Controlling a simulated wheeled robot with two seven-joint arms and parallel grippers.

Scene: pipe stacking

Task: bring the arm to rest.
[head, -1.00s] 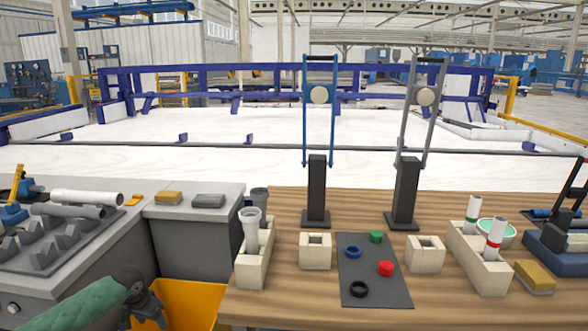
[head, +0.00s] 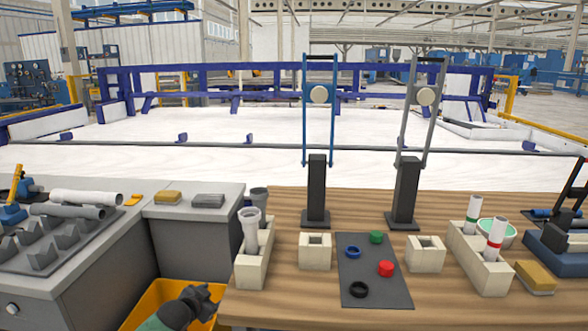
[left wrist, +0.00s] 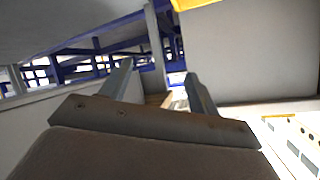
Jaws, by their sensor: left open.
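My left gripper (head: 203,298) is low in the head view, over the yellow bin (head: 148,297) between the grey bench and the wooden table. In the left wrist view its two fingers (left wrist: 158,92) stand apart with nothing between them. Two grey pipes (head: 250,232) stand in the left cream holder (head: 253,266). My right gripper is not in view.
Two cream square blocks (head: 314,252) (head: 425,255) flank a dark mat (head: 375,285) with several coloured rings. Two tall stands (head: 316,190) (head: 405,190) rise behind them. Loose pipes (head: 86,197) lie on the grey bench (head: 110,250). The table's left edge is close to my left gripper.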

